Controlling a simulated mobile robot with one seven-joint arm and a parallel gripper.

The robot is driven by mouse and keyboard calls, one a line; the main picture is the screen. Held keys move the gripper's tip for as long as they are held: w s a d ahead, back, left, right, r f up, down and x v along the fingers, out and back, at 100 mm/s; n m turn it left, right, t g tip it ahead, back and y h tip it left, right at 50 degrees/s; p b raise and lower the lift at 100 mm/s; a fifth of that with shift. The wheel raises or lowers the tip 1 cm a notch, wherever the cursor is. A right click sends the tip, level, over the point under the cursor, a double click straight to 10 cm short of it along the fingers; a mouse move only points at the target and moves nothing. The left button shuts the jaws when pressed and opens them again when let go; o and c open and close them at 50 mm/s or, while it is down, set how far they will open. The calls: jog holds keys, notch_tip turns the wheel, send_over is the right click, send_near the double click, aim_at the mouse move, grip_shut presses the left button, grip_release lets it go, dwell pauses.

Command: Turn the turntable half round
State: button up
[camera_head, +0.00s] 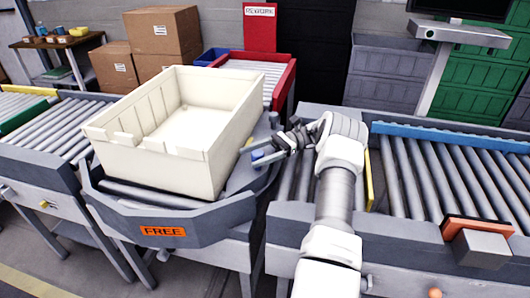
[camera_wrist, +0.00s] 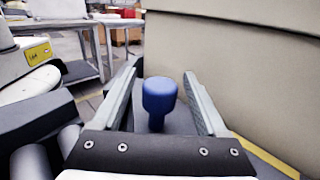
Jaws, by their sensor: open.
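The turntable (camera_head: 215,222) is a grey roller deck with an orange "FREE" label on its front wall. A large cream crate (camera_head: 215,160) sits on it and fills much of the wrist view's right side (camera_wrist: 235,60). A blue knob (camera_head: 257,154) stands at the turntable's right side, partly hidden by my gripper (camera_head: 268,152). In the wrist view, the blue knob (camera_wrist: 159,97) stands upright between my two open fingers, with a gap visible on each side. Nothing is gripped.
A roller conveyor (camera_head: 440,180) with a blue rail lies to the right, and another (camera_head: 45,130) to the left. A red-framed conveyor (camera_head: 265,68) under a "REWORK" sign is behind. Cardboard boxes (camera_head: 160,40) stand at the back left. The crate wall is close beside my fingers.

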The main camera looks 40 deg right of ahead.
aim_at(264, 166)
jog(key=d, duration=0.3)
jog(key=shift+s+d, duration=0.1)
jog(key=shift+f+b, duration=0.3)
jog(key=shift+d+b, duration=0.15)
jog(key=shift+b, duration=0.45)
jog(key=shift+d+r+b, duration=0.2)
jog(key=shift+d+b, duration=0.65)
jog(key=shift+b, duration=0.2)
jog(key=shift+s+d, duration=0.1)
jog(key=shift+r, duration=0.15)
